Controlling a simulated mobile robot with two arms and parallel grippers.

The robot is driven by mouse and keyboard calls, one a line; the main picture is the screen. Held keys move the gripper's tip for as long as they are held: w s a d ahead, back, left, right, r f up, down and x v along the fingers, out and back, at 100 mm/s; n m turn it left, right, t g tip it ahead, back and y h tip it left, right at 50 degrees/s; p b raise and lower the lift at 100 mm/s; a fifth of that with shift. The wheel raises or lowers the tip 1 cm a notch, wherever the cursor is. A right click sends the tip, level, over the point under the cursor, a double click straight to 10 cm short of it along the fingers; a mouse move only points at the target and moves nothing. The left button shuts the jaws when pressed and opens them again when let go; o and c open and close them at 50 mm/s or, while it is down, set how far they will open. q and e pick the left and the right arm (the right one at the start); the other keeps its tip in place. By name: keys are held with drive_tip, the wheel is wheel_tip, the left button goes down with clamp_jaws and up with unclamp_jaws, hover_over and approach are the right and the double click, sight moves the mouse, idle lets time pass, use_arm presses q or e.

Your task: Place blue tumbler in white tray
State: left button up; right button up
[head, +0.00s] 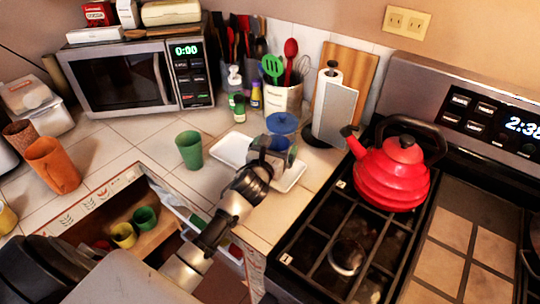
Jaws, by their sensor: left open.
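The white tray (232,148) lies on the tiled counter left of the stove. My left gripper (276,148) reaches over its right part from below, with its jaws open. My right gripper is not in view.
A green cup (189,149) stands left of the tray. A utensil crock (282,98) and paper towel holder (327,90) stand behind. A red kettle (392,175) is on the stove. An open drawer (165,228) holds cups.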

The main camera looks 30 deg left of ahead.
use_arm(q)
drive_tip(key=s+d+b, duration=0.1)
drive_tip(key=s, duration=1.1)
drive_tip(key=shift+d+r, duration=0.15)
drive_tip(key=shift+r, duration=0.15)
